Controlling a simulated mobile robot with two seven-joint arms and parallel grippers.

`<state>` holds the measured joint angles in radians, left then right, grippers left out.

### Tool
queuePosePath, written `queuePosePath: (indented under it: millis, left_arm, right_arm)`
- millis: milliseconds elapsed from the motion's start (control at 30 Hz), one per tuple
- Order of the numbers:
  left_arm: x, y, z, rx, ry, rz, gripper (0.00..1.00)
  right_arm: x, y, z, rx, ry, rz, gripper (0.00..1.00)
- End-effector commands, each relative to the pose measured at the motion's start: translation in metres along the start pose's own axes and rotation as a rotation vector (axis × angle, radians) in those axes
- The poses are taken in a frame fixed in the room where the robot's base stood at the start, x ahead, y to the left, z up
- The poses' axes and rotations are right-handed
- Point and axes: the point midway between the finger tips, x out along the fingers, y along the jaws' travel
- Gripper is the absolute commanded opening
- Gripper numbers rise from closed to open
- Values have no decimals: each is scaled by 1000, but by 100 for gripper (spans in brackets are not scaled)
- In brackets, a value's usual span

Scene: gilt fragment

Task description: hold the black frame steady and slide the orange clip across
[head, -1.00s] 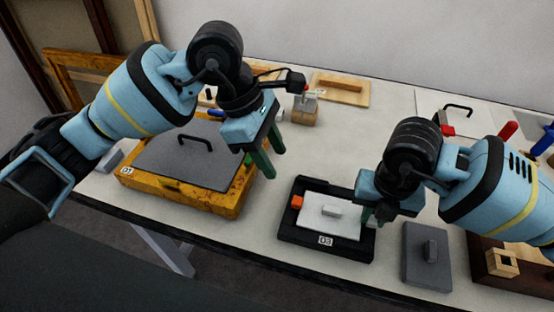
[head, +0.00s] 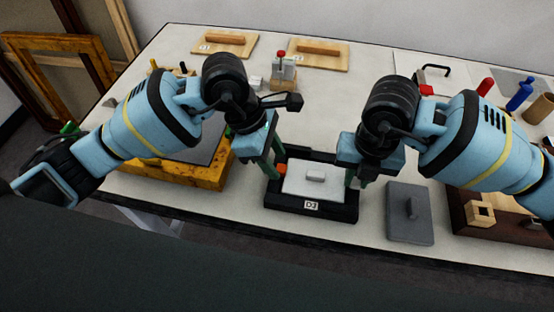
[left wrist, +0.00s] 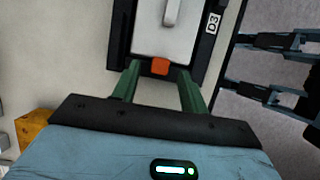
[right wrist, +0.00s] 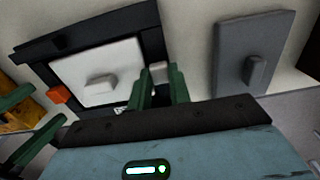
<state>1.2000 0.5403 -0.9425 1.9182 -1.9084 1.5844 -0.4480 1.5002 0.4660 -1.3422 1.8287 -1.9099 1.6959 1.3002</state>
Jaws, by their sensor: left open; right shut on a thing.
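The black frame (head: 286,201), labelled D3, lies on the table around a white panel (head: 300,186) with a small handle. The orange clip (head: 282,168) sits at the frame's left side. My left gripper (head: 272,172) is open over that side; in the left wrist view its fingers (left wrist: 158,86) stand either side of the orange clip (left wrist: 160,66), not closed on it. My right gripper (head: 353,181) is shut at the frame's right side; in the right wrist view its fingers (right wrist: 160,88) meet there, with a small pale piece beside the tips. The exact grip is partly hidden.
A grey panel with a handle (head: 408,228) lies just right of the frame. A yellow worn frame (head: 190,177) lies to the left, under my left arm. A dark wooden box (head: 470,228) stands further right. Wooden boards (head: 318,56) lie at the back.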

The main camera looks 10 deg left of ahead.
Motion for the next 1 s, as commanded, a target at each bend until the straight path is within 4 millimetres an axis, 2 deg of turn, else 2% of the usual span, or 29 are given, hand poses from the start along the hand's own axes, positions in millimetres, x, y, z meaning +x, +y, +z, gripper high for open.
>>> queuePosePath:
  millis: [200,500,833,1000]
  left_arm:
    - [16,0,0,0,0,0,44]
    - [18,0,0,0,0,1,44]
    - [18,0,0,0,0,1,2]
    - [18,0,0,0,0,1,0]
  right_arm:
    - [0,0,0,0,-1,0,0]
    - [-1,0,0,0,-1,0,0]
    - [-1,0,0,0,-1,0,0]
    - [0,0,0,0,-1,0,0]
